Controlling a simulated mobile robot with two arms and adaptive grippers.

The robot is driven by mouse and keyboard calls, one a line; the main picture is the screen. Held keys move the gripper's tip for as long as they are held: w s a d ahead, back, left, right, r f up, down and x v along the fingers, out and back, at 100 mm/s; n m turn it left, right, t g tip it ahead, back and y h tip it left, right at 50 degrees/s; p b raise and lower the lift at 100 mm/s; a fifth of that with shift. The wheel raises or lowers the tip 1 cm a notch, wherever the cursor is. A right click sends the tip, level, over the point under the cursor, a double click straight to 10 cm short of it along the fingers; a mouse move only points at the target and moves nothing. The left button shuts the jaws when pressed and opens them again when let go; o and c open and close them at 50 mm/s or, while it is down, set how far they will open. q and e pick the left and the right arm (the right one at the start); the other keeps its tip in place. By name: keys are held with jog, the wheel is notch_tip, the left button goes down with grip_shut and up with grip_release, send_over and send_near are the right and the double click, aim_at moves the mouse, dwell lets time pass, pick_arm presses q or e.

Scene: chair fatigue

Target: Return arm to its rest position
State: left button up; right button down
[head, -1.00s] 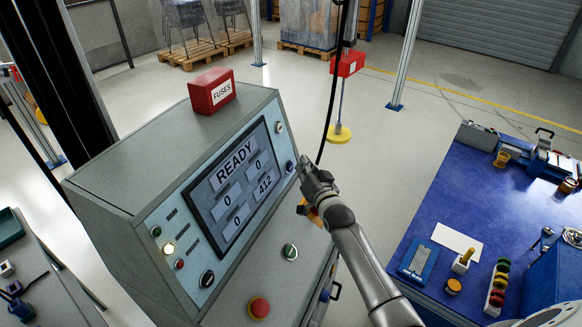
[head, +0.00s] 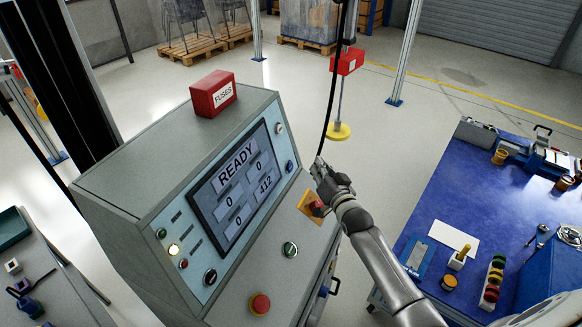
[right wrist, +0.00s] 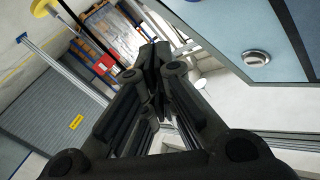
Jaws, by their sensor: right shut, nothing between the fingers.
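My right gripper (head: 322,170) is shut and empty. In the head view it is in the air at the right edge of the control console (head: 140,170), above a yellow plate with a red knob (head: 314,207) on the console's ledge. In the right wrist view its closed fingers (right wrist: 155,60) point away from the camera, with nothing between them. The console's screen (head: 237,187) reads READY, with several number fields, one showing 412. My left gripper is not in view.
A red FUSES box (head: 212,93) sits on top of the console. A red button (head: 260,304) and a green-ringed knob (head: 289,249) are on its ledge. A blue workbench (head: 460,200) with tools stands at the right. A yellow disc (head: 338,132) hangs on a rod behind the gripper.

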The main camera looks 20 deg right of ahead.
dwell(0.3)
